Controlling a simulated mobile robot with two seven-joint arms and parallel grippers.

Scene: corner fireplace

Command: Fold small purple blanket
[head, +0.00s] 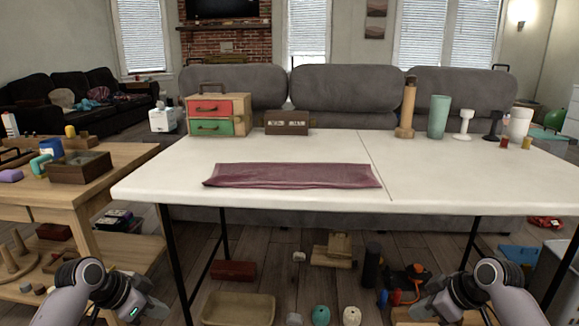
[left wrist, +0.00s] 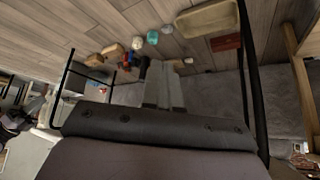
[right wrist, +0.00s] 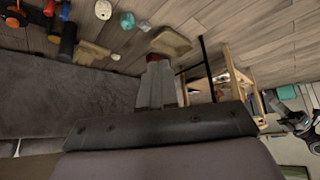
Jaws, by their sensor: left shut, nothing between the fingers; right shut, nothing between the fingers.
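The small purple blanket (head: 292,175) lies on the white table (head: 450,190) near its front edge, left of the seam. It is a long, narrow, flat strip running left to right, with a slanted left end. Whether it has layers inside is hard to tell. My left gripper (head: 158,309) is low in front of the table at the left, apart from the blanket. Its fingers also show shut and empty in the left wrist view (left wrist: 163,92). My right gripper (head: 420,309) is low at the right, also apart from the blanket. Its fingers are shut and empty in the right wrist view (right wrist: 157,85).
A drawer box (head: 218,114), a dark box (head: 287,123), a wooden bottle (head: 407,110) and several cups line the table's back. A wooden side table (head: 120,165) stands left. Toys and a beige bin (head: 238,309) lie on the floor. The tabletop around the blanket is clear.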

